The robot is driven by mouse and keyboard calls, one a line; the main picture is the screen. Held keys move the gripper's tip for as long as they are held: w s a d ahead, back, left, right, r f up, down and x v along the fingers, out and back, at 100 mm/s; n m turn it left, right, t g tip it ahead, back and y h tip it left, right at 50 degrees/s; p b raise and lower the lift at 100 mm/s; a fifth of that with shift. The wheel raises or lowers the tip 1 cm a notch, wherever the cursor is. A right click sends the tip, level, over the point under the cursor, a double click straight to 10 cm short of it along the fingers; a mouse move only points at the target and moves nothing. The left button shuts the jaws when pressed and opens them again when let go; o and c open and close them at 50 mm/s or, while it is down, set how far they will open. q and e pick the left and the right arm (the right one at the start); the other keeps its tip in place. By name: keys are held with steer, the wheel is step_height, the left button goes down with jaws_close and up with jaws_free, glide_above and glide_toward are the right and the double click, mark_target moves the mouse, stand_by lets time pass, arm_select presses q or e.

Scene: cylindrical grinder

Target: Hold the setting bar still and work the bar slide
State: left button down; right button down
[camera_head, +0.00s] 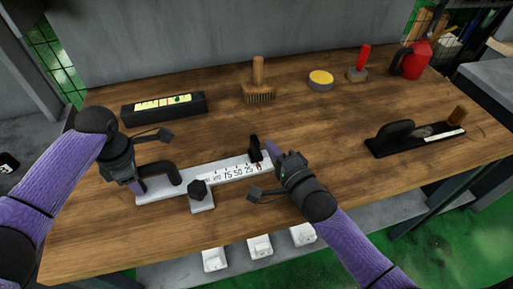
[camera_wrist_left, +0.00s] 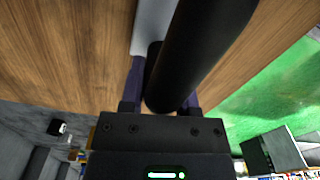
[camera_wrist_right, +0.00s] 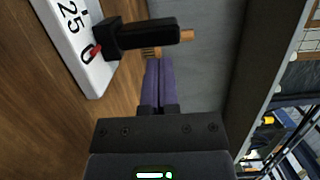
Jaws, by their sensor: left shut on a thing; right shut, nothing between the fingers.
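The white setting bar (camera_head: 222,173) lies on the wooden bench, with printed numbers along it. Its black handle (camera_head: 162,170) is at the left end. My left gripper (camera_head: 138,186) is shut on this handle; its purple fingers flank the handle (camera_wrist_left: 190,50) in the left wrist view. The black bar slide (camera_head: 255,149) stands near the right end; in the right wrist view its red pointer (camera_wrist_right: 95,50) is at the 0 mark. My right gripper (camera_head: 272,149) is shut and empty, just right of the slide (camera_wrist_right: 145,37). I cannot tell whether they touch.
A black knob (camera_head: 198,188) sits on a bracket at the bar's front edge. A black case (camera_head: 164,108), a brush (camera_head: 258,85), a yellow-topped tin (camera_head: 320,79), a red-handled tool (camera_head: 362,62), a red can (camera_head: 417,60) and a black-handled tool (camera_head: 412,139) stand farther back.

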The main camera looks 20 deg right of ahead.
steer(key=shift+a, duration=0.25)
steer(key=shift+a, duration=0.1)
